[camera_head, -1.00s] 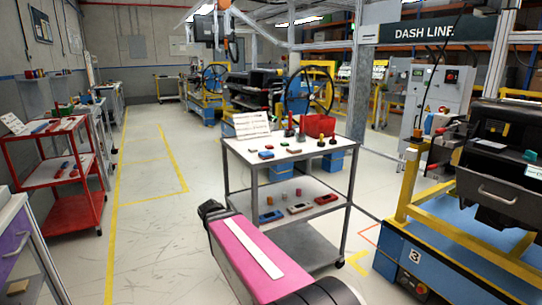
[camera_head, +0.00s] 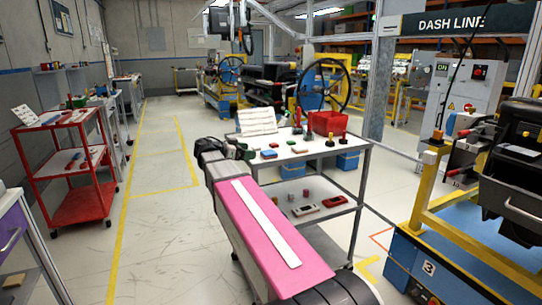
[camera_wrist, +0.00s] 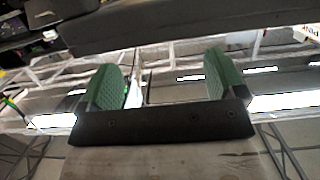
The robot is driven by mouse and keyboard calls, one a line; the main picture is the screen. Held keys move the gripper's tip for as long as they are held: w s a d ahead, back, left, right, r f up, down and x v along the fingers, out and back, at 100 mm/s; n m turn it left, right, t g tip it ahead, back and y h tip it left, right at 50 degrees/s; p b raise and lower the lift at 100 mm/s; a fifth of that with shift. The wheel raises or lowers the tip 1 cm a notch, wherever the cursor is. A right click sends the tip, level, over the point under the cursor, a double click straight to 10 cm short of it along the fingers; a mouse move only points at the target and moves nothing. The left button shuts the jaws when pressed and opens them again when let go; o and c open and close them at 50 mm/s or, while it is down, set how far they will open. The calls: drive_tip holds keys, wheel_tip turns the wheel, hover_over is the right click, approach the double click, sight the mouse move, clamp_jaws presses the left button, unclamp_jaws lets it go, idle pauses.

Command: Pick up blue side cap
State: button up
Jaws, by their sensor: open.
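A small blue part (camera_head: 269,154), which looks like the blue side cap, lies on the left part of the white table top (camera_head: 300,149) in the head view. My gripper (camera_head: 240,151) is just left of it, near the table's left edge, and is small in that view. In the wrist view my gripper (camera_wrist: 160,82) shows two green fingers set wide apart with nothing between them. The wrist view shows ceiling lights and beams and a dark surface across the top. The blue part cannot be made out there.
A red bin (camera_head: 327,123), a white sheet stand (camera_head: 257,122) and several small coloured parts share the table top. A lower shelf (camera_head: 325,212) holds more parts. A red cart (camera_head: 70,170) stands at left, a yellow-framed station (camera_head: 440,230) at right. Floor left of the table is clear.

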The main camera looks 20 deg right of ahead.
sight(268, 152)
drive_tip(key=d, duration=0.3)
drive_tip(key=d+f, duration=0.1)
drive_tip(key=d, duration=0.5)
drive_tip(key=shift+w+f, duration=0.15)
drive_tip(key=shift+f, duration=0.25)
drive_tip(key=c, duration=1)
